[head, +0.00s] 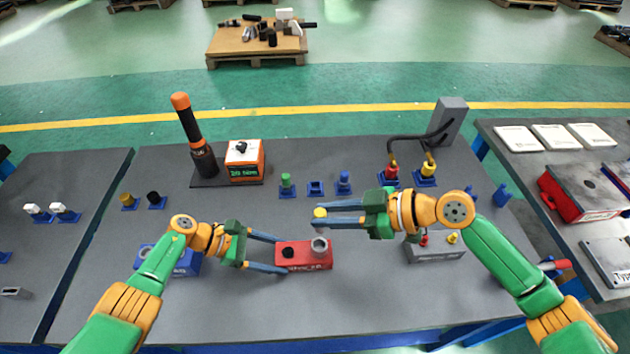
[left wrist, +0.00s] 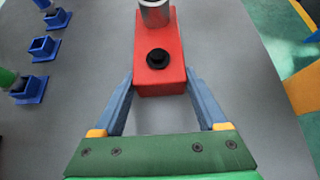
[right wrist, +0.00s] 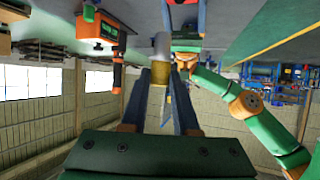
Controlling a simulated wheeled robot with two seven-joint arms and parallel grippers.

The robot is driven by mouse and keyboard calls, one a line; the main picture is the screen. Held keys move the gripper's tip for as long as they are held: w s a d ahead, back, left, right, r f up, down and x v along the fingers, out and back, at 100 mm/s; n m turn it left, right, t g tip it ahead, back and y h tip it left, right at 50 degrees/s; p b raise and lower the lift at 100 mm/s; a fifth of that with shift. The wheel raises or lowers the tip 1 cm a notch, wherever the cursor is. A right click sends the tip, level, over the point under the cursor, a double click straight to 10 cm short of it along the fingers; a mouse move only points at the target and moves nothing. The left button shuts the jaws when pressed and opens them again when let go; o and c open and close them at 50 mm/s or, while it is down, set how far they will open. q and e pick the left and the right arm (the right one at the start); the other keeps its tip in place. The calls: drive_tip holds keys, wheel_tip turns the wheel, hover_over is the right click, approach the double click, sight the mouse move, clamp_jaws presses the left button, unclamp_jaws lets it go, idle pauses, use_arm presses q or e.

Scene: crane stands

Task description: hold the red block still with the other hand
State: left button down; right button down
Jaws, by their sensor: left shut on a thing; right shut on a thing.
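The red block (head: 303,259) lies on the grey table, with a black round fitting and a grey metal ring on top. My left gripper (head: 279,256) is shut on it, one finger along each long side; the left wrist view also shows the red block (left wrist: 160,80) between the fingers. My right gripper (head: 322,212) is shut on a yellow-topped piece (head: 320,212) above the table, behind the block's right end and apart from it. In the right wrist view, the yellow piece (right wrist: 160,72) sits between the fingertips, with a grey cylinder extending from it.
A blue block (head: 185,264) is partly behind my left arm. A grey box (head: 435,249) with red and yellow pegs is under my right arm. Blue holders (head: 316,188), an orange device (head: 245,161) and a grey post (head: 450,120) stand farther back. The front middle of the table is clear.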

drive_tip(key=g, duration=0.1)
hover_over(326, 246)
drive_tip(key=shift+n, duration=0.3)
drive_tip(key=shift+f, duration=2.4)
drive_tip(key=shift+f, duration=2.05)
drive_tip(key=c, duration=0.6)
unclamp_jaws()
drive_tip(key=shift+d, duration=0.1)
drive_tip(key=shift+v, duration=2.5)
